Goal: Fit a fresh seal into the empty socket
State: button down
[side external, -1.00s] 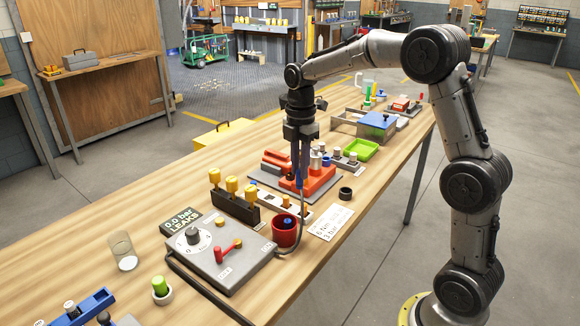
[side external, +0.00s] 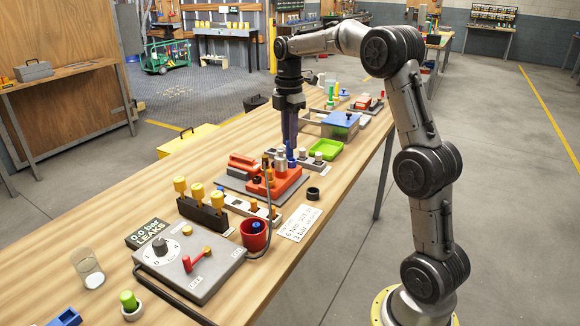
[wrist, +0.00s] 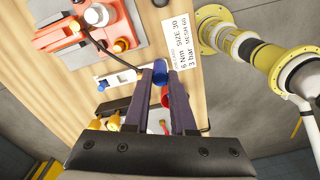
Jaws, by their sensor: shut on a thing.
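My gripper (side external: 290,148) is above the far side of the red fixture (side external: 283,184), fingers pointing down. It is shut on a blue cylinder, which shows between the fingertips in the wrist view (wrist: 160,70). A black ring (side external: 313,193) lies on the bench right of the fixture. I cannot tell which opening is the empty socket, nor which piece is a fresh seal.
A red cup (side external: 246,240) with a blue-topped thing in it stands nearer the camera. A dark cable runs beside the cup.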

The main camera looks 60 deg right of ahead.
jog(key=s+d+m, duration=0.2)
jog(key=d, duration=0.6)
jog(key=w+d+f, duration=0.2)
jog(key=w, duration=0.1)
jog(key=w+d+f, duration=0.5)
jog(key=w+f, duration=0.1)
jog(key=shift+w+d+f, duration=0.1)
jog(key=shift+w+d, duration=0.1)
jog(key=shift+w+d+f, duration=0.2)
jog(key=shift+w+f, duration=0.1)
jog(key=shift+f, duration=0.15)
jog(key=shift+w+d+f, duration=0.2)
jog(key=shift+w+f, duration=0.05)
jog(key=shift+f, duration=1.6)
jog(key=shift+f, duration=0.1)
jog(key=c, duration=0.8)
grip_release()
jog(key=shift+o, duration=0.2)
